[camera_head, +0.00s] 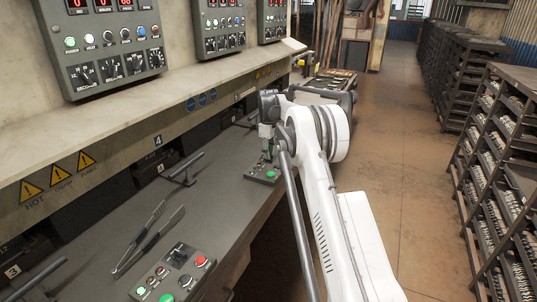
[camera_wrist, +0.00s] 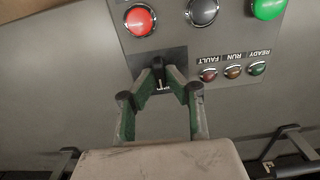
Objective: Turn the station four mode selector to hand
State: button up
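My gripper (camera_head: 266,143) points down over a small grey control panel (camera_head: 263,175) on the bench, to the right of the number 4 plate (camera_head: 158,140).
A similar panel (camera_head: 172,272) sits at the bench's near edge, with tongs (camera_head: 150,238) lying beside it. A bar handle (camera_head: 182,171) stands on the bench. Larger panels (camera_head: 103,45) hang above the ledge. Loaded racks (camera_head: 500,150) stand right, across open floor.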

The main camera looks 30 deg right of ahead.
jog(key=o, duration=0.3)
jog(key=shift+o, duration=0.2)
jog(key=shift+r, duration=0.1)
notch_tip(320, 180, up, 12)
dwell(0.5)
